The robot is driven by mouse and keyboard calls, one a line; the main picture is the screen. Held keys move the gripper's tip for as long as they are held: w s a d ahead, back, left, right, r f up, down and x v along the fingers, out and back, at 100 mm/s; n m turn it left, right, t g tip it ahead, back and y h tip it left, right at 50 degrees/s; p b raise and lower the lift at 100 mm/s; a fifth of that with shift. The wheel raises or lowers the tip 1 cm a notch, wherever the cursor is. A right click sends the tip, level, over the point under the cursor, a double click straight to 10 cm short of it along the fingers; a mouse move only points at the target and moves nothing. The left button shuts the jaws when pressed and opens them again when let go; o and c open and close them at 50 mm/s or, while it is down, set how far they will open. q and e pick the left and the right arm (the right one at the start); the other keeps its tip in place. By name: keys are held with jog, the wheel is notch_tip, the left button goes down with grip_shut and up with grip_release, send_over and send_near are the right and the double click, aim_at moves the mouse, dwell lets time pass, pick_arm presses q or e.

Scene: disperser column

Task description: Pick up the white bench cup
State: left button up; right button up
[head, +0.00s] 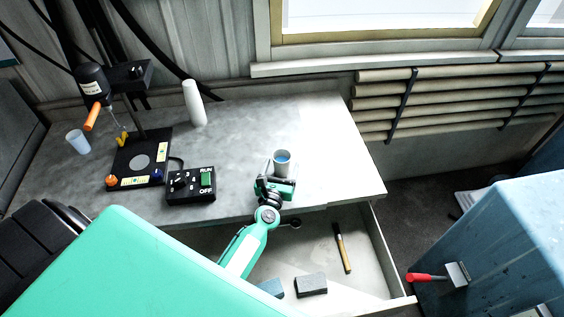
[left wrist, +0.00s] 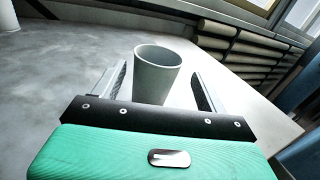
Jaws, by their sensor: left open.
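In the left wrist view the cup (left wrist: 157,75) stands between the two open fingers of my left gripper (left wrist: 160,85), with a visible gap on each side. The cup's base is hidden behind the gripper body. Another pale, bluish cup (head: 77,142) stands at the far left of the bench. My right gripper is not in view.
A disperser stand (head: 140,160) with a dark motor head (head: 93,84), a black control box (head: 191,184) and a white cylinder (head: 195,103) stand left of the cup. An open drawer (head: 365,270) below holds a brush (head: 342,248) and blocks. The bench (head: 335,150) right of the cup is clear.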

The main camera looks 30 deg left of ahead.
aim_at(284, 154)
pick_arm(q)
jog(key=shift+w+r, duration=0.15)
jog(key=shift+w, duration=0.1)
jog(key=x, duration=0.1)
jog(key=p+x, duration=0.2)
jog(key=x, duration=0.1)
jog(key=shift+a, duration=0.3)
jog(key=shift+w+a, duration=0.1)
jog(key=shift+w, duration=0.25)
jog(key=c, duration=1.1)
